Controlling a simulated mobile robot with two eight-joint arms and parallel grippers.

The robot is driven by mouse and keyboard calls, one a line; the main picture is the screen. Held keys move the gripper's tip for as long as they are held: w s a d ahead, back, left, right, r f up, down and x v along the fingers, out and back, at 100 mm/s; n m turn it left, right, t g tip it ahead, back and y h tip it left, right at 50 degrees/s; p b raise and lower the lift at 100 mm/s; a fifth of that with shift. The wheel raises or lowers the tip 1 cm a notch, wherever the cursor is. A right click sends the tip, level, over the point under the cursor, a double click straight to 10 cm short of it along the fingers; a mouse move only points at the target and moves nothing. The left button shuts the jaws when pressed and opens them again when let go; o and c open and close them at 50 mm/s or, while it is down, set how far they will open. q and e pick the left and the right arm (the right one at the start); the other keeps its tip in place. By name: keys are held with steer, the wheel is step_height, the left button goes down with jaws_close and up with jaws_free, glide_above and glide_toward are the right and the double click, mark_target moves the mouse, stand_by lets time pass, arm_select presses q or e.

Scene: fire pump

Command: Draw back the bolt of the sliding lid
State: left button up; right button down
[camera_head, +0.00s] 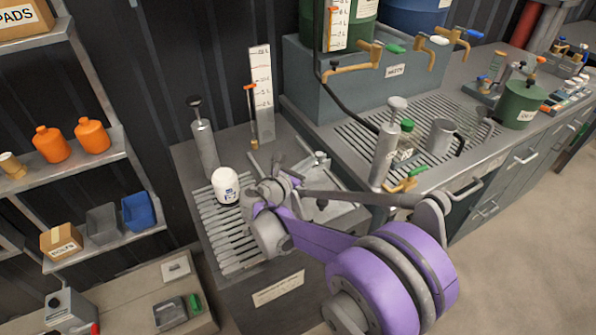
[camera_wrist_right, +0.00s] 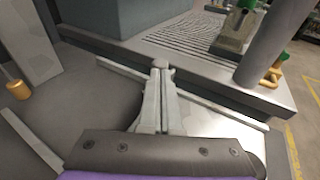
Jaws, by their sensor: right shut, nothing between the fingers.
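The sliding lid (camera_head: 343,209) is a grey plate set in the low metal counter, partly hidden behind my right arm. A small upright knob (camera_head: 320,156), which looks like the bolt's handle, stands at its far edge. My right gripper (camera_head: 279,170) is over the counter to the left of this knob, shut and empty. In the right wrist view its fingers (camera_wrist_right: 160,72) are together, with a grey rounded knob (camera_wrist_right: 187,62) just beyond the tips. I cannot tell whether they touch it. The bolt's position is not clear. My left gripper is not in view.
A white bottle (camera_head: 225,186) stands on the slatted drain left of my gripper. A grey pump cylinder (camera_head: 204,146) and a white scale board (camera_head: 262,95) stand behind. Another cylinder (camera_head: 386,151) and a metal mug (camera_head: 440,138) are on the right counter.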

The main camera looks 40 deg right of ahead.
steer(key=shift+x, duration=0.8)
steer(key=d, duration=0.5)
steer(key=shift+s+d, duration=0.1)
steer(key=shift+s, duration=0.25)
steer(key=shift+r, duration=0.1)
